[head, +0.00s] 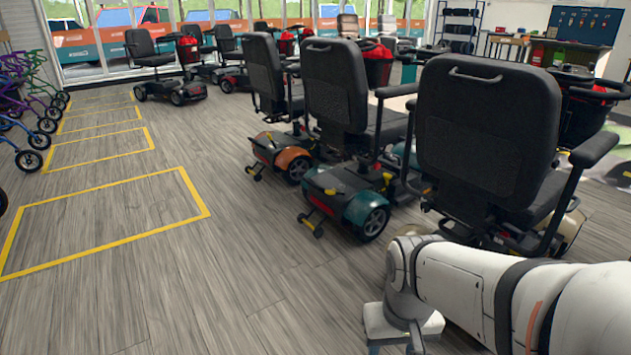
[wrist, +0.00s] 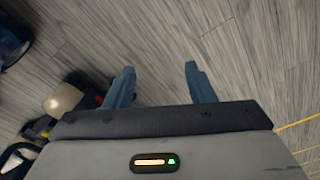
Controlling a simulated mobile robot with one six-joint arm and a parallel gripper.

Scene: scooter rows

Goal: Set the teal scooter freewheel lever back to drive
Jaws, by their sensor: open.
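The teal scooter (head: 357,208) stands in the middle of the near row in the head view, its rear toward me, with a tall black seat. A small yellowish detail shows on its rear deck; I cannot tell whether it is the freewheel lever. My gripper (head: 395,347) points down at the bottom of the head view, in front of and to the right of the teal scooter, apart from it. In the wrist view my gripper (wrist: 160,84) has its two blue-grey fingers spread, with only bare floor between them.
An orange scooter (head: 285,158) stands beyond the teal one. A nearer scooter with a large black seat (head: 490,130) stands on the right, close to my arm. Yellow floor outlines (head: 105,215) and open wood floor lie to the left. Several walkers (head: 25,100) line the far left.

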